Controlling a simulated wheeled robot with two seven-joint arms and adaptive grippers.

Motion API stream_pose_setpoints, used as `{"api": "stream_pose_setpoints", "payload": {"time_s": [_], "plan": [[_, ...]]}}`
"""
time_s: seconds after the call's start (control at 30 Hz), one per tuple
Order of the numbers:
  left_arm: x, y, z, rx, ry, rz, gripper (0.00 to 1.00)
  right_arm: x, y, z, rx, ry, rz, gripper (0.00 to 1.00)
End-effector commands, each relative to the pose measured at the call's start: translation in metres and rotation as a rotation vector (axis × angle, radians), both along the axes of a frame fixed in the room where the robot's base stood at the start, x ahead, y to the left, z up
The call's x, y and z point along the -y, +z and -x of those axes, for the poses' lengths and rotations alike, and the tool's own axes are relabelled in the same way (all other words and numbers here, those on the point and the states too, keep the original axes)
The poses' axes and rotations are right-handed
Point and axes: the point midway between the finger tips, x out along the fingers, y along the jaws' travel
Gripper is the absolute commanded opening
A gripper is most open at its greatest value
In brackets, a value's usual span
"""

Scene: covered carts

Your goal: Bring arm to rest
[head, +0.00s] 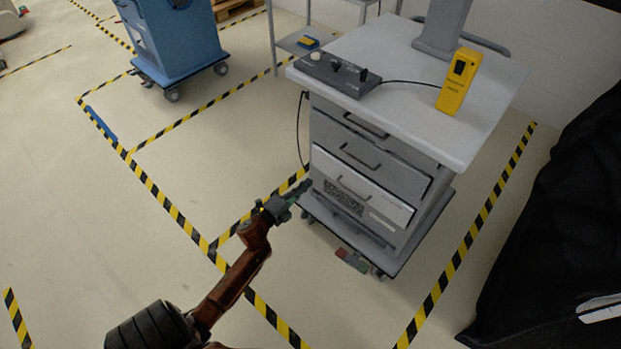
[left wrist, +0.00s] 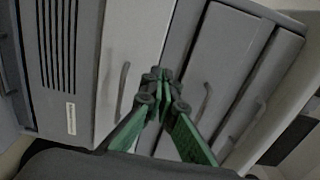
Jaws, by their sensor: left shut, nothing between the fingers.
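My left gripper (head: 296,192) reaches in from the lower left and stands in front of the lower part of a grey drawer cart (head: 372,160). In the left wrist view, my left gripper (left wrist: 162,76) shows green fingers with dark tips closed together, holding nothing. Behind the fingers are the cart's drawer fronts (left wrist: 197,75) and their handles. I cannot tell the exact gap between the fingertips and the cart. The drawers look closed, though the lowest front is paler than the others. My right gripper does not show in either view.
On the cart top lie a dark control box (head: 338,75) and an upright yellow device (head: 459,81). A blue cart (head: 178,40) stands at the back left. A black cover (head: 560,220) hangs at the right. Open floor with yellow-black tape (head: 165,205) lies to the left.

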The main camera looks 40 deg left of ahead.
Motion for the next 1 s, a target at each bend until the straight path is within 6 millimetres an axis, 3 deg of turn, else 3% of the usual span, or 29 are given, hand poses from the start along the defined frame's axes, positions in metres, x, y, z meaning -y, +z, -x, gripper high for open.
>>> {"api": "stream_pose_setpoints", "payload": {"time_s": [0.4, 0.57, 0.67, 0.77, 0.9, 1.0], "plan": [[0.001, -0.001, 0.009, -0.002, 0.001, 0.002, 0.00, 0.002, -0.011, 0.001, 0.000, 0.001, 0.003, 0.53], [-0.003, -0.027, 0.029, -0.069, 0.070, 0.099, 0.00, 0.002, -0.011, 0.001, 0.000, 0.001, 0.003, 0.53], [-0.005, -0.069, 0.065, -0.175, 0.184, 0.255, 0.00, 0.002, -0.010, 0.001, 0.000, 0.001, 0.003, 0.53], [0.002, -0.120, 0.115, -0.311, 0.324, 0.446, 0.00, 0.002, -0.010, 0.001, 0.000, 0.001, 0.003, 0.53], [0.026, -0.181, 0.192, -0.502, 0.511, 0.675, 0.00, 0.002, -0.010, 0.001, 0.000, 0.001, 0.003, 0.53], [0.052, -0.217, 0.251, -0.640, 0.639, 0.815, 0.00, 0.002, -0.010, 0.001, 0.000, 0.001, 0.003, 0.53]]}}
